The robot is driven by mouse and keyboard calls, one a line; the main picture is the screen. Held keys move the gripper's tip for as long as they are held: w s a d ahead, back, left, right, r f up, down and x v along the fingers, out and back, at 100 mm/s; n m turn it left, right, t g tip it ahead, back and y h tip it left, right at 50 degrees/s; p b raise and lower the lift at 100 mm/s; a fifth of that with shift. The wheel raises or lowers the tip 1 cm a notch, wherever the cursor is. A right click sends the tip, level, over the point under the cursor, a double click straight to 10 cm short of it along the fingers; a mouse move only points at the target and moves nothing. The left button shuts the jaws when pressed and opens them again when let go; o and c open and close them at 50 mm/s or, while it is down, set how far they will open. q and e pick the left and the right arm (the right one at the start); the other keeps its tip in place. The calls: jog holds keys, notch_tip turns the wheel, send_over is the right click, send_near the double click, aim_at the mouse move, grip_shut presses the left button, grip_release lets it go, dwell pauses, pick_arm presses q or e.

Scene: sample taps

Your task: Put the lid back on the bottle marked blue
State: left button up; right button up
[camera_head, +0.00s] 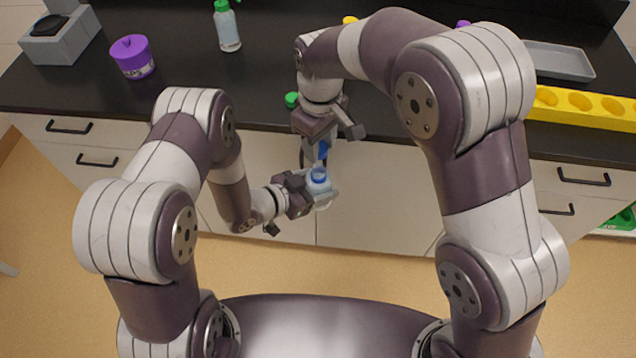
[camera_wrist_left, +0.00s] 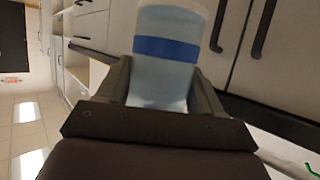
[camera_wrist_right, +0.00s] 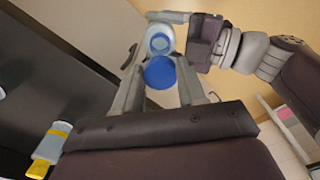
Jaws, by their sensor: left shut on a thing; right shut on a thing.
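The bottle marked blue (camera_head: 319,187) is clear with pale blue contents and an open neck; its blue band (camera_wrist_left: 166,49) shows in the left wrist view. My left gripper (camera_head: 316,188) is shut on it and holds it in front of the counter. The blue lid (camera_head: 323,149) is between the fingers of my right gripper (camera_head: 318,152), just above and beyond the bottle. In the right wrist view the lid (camera_wrist_right: 160,72) appears beside the open bottle mouth (camera_wrist_right: 159,42). The lid looks apart from the bottle; the exact gap is unclear.
A green cap (camera_head: 291,100) is near the counter's front edge, close to my right wrist.

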aim_at(320, 170)
dwell(0.3)
jog(key=shift+f, duration=2)
jog(key=shift+f, duration=0.85)
jog(key=shift+f, duration=0.55)
